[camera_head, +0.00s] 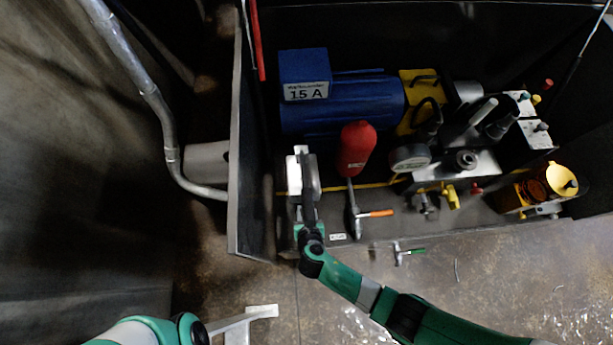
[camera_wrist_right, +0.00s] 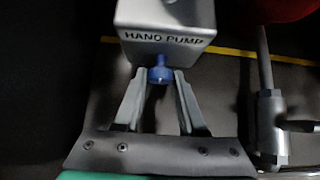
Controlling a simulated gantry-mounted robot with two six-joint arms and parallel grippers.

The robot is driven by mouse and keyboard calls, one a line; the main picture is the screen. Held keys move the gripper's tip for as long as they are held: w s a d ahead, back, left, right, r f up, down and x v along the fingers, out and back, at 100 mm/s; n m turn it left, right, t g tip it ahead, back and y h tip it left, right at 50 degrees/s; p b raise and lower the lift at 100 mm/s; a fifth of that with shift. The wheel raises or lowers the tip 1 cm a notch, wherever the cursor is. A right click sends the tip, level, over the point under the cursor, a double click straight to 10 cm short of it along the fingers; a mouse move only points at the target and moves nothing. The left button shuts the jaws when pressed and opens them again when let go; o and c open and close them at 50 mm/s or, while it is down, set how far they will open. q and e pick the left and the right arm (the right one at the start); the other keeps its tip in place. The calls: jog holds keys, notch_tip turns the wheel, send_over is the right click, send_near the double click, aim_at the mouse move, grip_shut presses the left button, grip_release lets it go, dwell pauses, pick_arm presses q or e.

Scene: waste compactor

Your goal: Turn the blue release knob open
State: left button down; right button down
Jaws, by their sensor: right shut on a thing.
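The blue release knob (camera_wrist_right: 160,72) is a small blue part under the front edge of a grey block marked HAND PUMP (camera_wrist_right: 165,38) in the right wrist view. My right gripper (camera_wrist_right: 160,80) has its two fingers on either side of the knob and is shut on it. In the head view my right gripper hides the knob and covers most of the pump. My left gripper (camera_head: 247,321) is low at the left of the head view, well away from the knob; its finger opening cannot be made out.
A blue motor (camera_head: 340,105) marked 15 A stands behind the pump. A red cylinder (camera_head: 356,148) and a lever with an orange grip (camera_head: 376,213) are close on the right. A dark upright panel (camera_head: 247,160) stands close on the left. Gauge and valves (camera_head: 410,157) lie further right.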

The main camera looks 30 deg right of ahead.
jog(key=shift+s+d+m+y+p, duration=0.15)
jog(key=shift+m+y+p, duration=0.15)
jog(key=shift+y+p, duration=0.3)
jog(key=shift+d+m+t+y+p, duration=0.15)
jog(key=shift+m+t+y+p, duration=0.15)
jog(key=shift+t+p, duration=0.15)
jog(key=shift+d+f+m+t+y, duration=0.1)
jog(key=shift+m+t+y, duration=0.35)
jog(key=shift+y, duration=0.25)
jog(key=shift+s+f+m+t+y+p, duration=0.1)
jog(key=shift+m+t+y+p, duration=0.25)
jog(key=shift+y, duration=0.35)
jog(key=c, duration=0.5)
grip_release()
